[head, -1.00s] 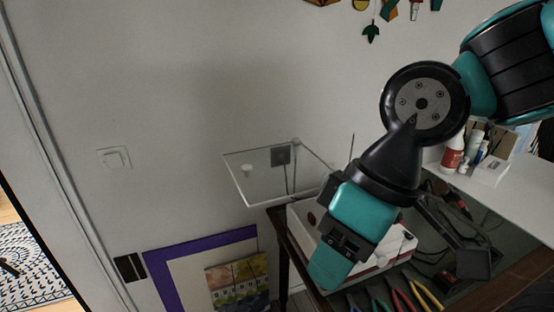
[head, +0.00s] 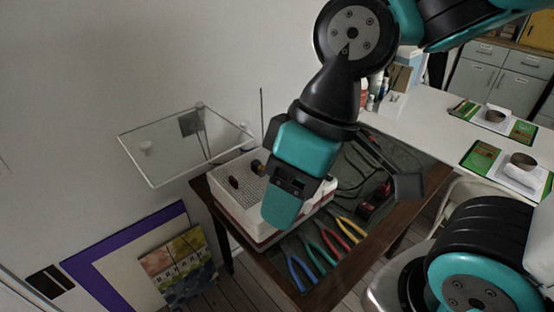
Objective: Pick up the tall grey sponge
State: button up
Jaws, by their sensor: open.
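A small grey upright block (head: 190,123) shows on or behind the clear glass shelf (head: 152,184) at the wall. It may be the tall grey sponge, but I cannot tell for sure at this size. My gripper (head: 345,198) hangs over the wooden table, right of and apart from the shelf. It is open with nothing seen in it. Its teal near side hides part of the white and red box (head: 240,212).
Several coloured pliers (head: 322,243) lie on the dark wooden table (head: 222,222). Cables lie behind my gripper. A purple-framed picture (head: 95,262) stands low by the wall.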

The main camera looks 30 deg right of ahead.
aim_at(254, 164)
jog(key=z, duration=0.15)
jog(key=k, duration=0.5)
jog(key=u, duration=1.9)
jog(key=i, duration=2.6)
jog(key=z, duration=3.1)
jog(key=i, duration=0.55)
jog(key=z, duration=0.1)
